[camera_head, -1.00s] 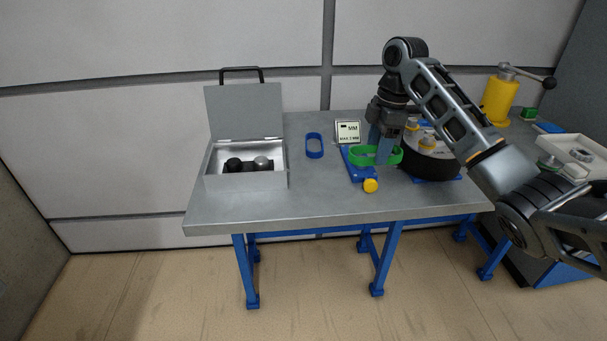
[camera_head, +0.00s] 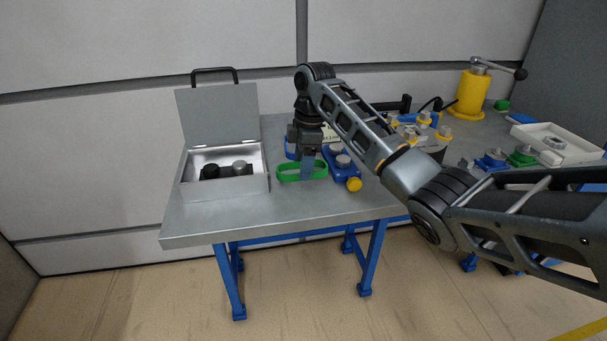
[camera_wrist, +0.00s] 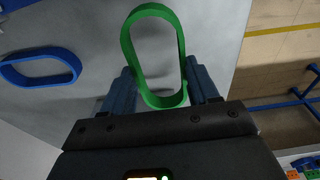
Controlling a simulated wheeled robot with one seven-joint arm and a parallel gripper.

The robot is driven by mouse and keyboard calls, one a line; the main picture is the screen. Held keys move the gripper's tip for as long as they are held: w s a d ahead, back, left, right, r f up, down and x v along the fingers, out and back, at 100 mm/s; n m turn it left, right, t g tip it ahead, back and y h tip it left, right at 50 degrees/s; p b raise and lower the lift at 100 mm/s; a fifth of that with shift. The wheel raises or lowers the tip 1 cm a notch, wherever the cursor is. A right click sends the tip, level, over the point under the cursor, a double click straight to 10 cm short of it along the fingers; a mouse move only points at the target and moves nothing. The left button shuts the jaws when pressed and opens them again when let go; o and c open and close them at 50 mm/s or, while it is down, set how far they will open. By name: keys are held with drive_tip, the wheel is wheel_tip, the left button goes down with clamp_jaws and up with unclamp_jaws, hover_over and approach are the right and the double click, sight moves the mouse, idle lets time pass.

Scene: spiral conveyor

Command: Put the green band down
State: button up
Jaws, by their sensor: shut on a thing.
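The green band (camera_head: 288,171) is an oval loop at the table's middle, between the open case and the blue device. My gripper (camera_head: 307,170) points down and is shut on the band's right end. In the wrist view the green band (camera_wrist: 126,47) stretches away from between my two blue fingers (camera_wrist: 162,92). The band is at or just above the table top; I cannot tell whether it touches. A blue band (camera_wrist: 40,85) lies on the table to the left in the wrist view, and is partly hidden behind my gripper in the head view.
An open grey case (camera_head: 222,187) with dark and silver knobs stands to the left. A blue device (camera_head: 340,166) with a yellow knob (camera_head: 354,185) is close on the right. The grey table (camera_head: 270,215) is clear in front, up to its edge.

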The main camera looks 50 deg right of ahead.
sight(302, 187)
drive_tip(key=shift+f, duration=1.85)
drive_tip(key=shift+f, duration=0.15)
drive_tip(key=o, duration=1.2)
drive_tip(key=shift+c, duration=0.2)
wheel_tip(302, 187, up, 12)
drive_tip(key=d, duration=0.1)
drive_tip(key=shift+s+p, duration=0.45)
